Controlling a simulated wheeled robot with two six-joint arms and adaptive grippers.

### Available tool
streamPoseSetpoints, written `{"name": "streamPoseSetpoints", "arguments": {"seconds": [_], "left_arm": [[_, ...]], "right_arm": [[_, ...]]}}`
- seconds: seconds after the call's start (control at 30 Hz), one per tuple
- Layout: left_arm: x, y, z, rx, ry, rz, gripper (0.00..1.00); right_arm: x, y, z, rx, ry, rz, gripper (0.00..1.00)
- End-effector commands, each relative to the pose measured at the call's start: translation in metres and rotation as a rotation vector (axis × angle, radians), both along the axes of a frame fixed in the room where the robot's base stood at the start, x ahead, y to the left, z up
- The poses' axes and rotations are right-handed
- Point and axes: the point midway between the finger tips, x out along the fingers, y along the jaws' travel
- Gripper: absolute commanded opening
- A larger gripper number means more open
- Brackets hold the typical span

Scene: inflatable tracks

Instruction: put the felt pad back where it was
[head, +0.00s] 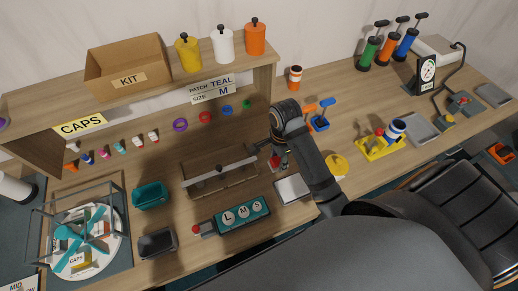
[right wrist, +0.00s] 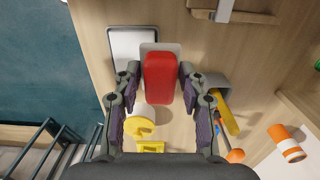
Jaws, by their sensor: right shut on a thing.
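The felt pad appears to be the red rounded block (right wrist: 159,78) between my right gripper's fingers in the right wrist view. My right gripper (right wrist: 158,92) is shut on it, with one finger on each side. In the head view my right gripper (head: 278,160) points down over the bench, right of the brown board with the metal bar (head: 222,176). Only a little red of the block shows there. A pale plate (right wrist: 160,47) shows behind the block in the wrist view; whether they touch, I cannot tell. My left gripper is not in view.
A white flat tray (head: 293,188) lies just below my gripper, beside the teal L-M-S box (head: 243,214). A yellow round thing (head: 336,165), a blue-and-orange tool holder (head: 320,117) and an orange-white bottle (head: 295,77) stand to the right. A shelf (head: 150,90) stands behind.

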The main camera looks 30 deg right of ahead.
Motion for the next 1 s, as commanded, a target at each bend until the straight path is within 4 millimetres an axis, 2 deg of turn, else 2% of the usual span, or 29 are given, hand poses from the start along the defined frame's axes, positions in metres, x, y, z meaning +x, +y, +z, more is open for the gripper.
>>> {"name": "streamPoseSetpoints", "arguments": {"seconds": [0.13,0.2,0.23,0.37,0.5,0.7,0.83,0.93,1.0], "left_arm": [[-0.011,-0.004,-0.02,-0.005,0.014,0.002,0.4],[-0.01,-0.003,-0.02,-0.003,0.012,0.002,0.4],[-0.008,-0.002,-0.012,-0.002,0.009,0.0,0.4],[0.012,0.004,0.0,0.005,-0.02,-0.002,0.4],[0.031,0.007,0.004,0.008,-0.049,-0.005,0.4],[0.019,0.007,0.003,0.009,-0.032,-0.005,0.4],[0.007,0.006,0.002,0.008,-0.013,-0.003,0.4],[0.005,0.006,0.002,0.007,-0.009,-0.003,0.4],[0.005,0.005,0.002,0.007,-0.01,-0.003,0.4]], "right_arm": [[0.029,-0.003,-0.016,0.001,-0.004,-0.001,0.12],[0.049,-0.005,-0.023,0.001,-0.002,-0.003,0.12],[0.057,-0.006,-0.021,0.001,-0.001,-0.003,0.12],[0.091,-0.01,-0.035,0.002,0.0,-0.003,0.12],[0.114,-0.013,-0.066,0.001,-0.001,-0.002,0.12],[0.133,-0.016,-0.09,0.0,-0.002,-0.002,0.12],[0.136,-0.016,-0.094,0.0,-0.003,-0.001,0.12],[0.137,-0.016,-0.097,0.001,-0.002,-0.001,0.12],[0.139,-0.016,-0.107,0.001,0.002,-0.001,0.12]]}}
